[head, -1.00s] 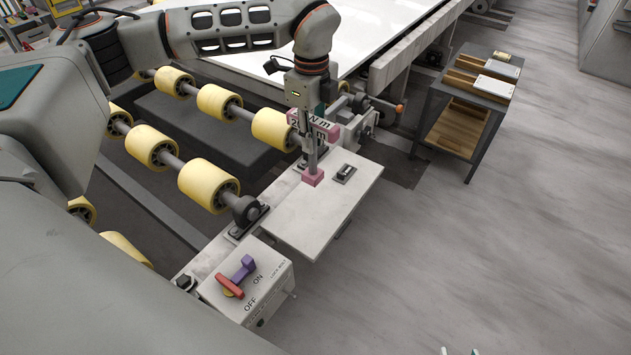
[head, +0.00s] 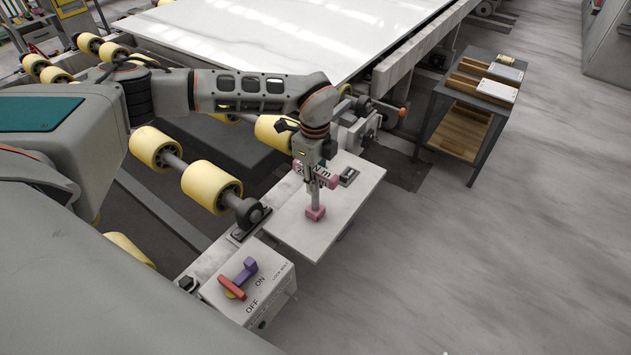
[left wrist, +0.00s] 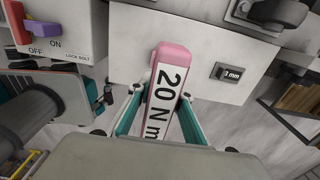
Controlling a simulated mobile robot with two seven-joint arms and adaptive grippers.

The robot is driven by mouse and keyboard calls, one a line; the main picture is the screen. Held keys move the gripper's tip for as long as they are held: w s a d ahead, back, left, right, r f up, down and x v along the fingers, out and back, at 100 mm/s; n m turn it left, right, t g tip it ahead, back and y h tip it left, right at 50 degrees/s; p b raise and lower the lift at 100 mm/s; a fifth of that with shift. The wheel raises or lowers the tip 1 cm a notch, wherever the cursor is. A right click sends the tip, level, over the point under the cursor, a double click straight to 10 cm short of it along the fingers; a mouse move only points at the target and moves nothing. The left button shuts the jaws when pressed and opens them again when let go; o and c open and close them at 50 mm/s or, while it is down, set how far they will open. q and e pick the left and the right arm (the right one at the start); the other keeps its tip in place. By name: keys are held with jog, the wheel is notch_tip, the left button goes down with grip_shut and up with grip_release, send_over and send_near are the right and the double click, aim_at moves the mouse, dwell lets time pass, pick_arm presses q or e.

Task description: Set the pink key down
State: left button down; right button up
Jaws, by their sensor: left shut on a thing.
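The pink key has a white bar marked 20 N m, which shows in the left wrist view (left wrist: 166,95) between my left gripper's fingers. In the head view its pink foot (head: 316,213) stands upright over the white plate (head: 345,212); I cannot tell whether it touches. My left gripper (head: 318,178) is shut on the key's upper bar from above, and hides part of it.
A switch box (head: 248,285) with red and purple levers stands in front. Yellow rollers (head: 211,187) lie left. The plate's near right part is clear.

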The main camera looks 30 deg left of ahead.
pick_arm(q)
jog(key=shift+r, duration=0.1)
jog(key=c, duration=1.8)
grip_release()
jog(key=shift+c, duration=0.2)
notch_tip(320, 180, up, 12)
jog(key=shift+b, duration=0.3)
